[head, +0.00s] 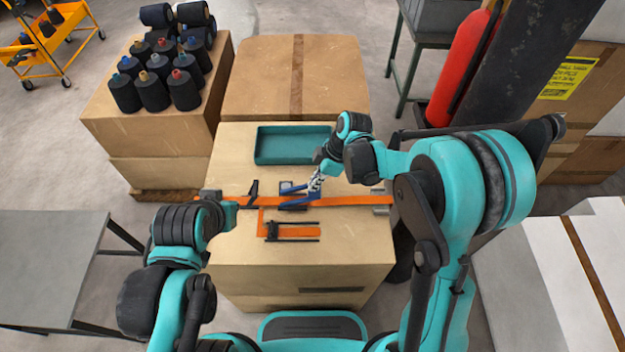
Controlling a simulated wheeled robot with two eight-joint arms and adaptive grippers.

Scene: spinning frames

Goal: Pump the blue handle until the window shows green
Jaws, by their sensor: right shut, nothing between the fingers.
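A strapping tool with a blue handle (299,203) sits on the orange strap (345,201) across the top of the cardboard box (240,246). My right gripper (314,187) is shut and empty, down close beside the blue handle at its right end. I cannot tell whether it touches the handle. The tool's window is too small to make out, and no green shows on it. My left arm ends at the box's left edge, beside the strap; the fingers of my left gripper (232,207) cannot be made out.
A teal tray (261,159) lies at the back of the box top. A black buckle-like piece (291,231) with a short orange strap is in front of the tool. Boxes with dark yarn cones (155,90) stand back left. A red cylinder (460,68) stands back right.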

